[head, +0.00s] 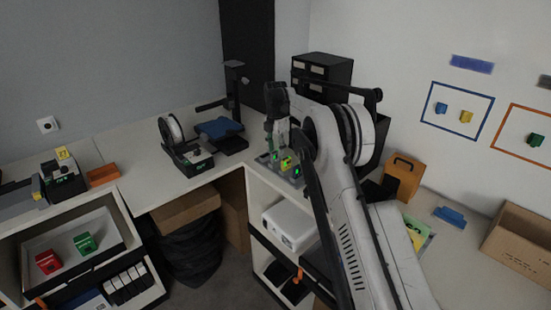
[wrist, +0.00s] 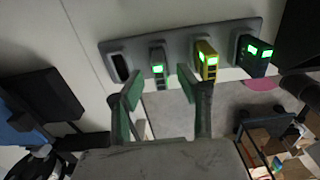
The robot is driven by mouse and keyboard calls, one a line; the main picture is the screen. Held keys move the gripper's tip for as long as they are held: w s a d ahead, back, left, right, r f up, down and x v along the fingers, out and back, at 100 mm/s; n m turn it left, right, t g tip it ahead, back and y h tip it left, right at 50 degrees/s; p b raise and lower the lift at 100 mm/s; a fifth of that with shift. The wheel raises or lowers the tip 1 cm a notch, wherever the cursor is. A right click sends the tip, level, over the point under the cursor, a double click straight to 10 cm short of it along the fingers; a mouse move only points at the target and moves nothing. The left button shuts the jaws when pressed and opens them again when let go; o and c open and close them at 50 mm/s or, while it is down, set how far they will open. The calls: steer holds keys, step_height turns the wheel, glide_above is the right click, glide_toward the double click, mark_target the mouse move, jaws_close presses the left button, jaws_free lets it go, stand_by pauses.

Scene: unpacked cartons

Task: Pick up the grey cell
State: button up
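The grey cell (wrist: 158,70), with a lit green face, stands in a slot of the grey rack (wrist: 138,43) in the wrist view. A yellow cell (wrist: 207,60) stands to its right, and a dark cell (wrist: 254,54) stands farther right. The leftmost slot (wrist: 119,67) looks empty. My gripper (wrist: 162,90) is open, its green-padded fingers apart on either side of the grey cell's place in the picture. I see no contact with the cell. In the head view the rack (head: 268,160) sits on the counter corner below my gripper (head: 276,130), partly hidden by my arm.
A spool machine (head: 178,140) and a blue-topped device (head: 220,130) stand left of the rack. Black drawers (head: 322,70) stand behind my arm. An orange box (head: 403,178) and an open carton (head: 520,240) are at right. Bare counter (head: 140,155) shows at left.

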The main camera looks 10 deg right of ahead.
steer(key=shift+f, duration=1.1)
jaws_close()
steer(key=shift+r, duration=0.15)
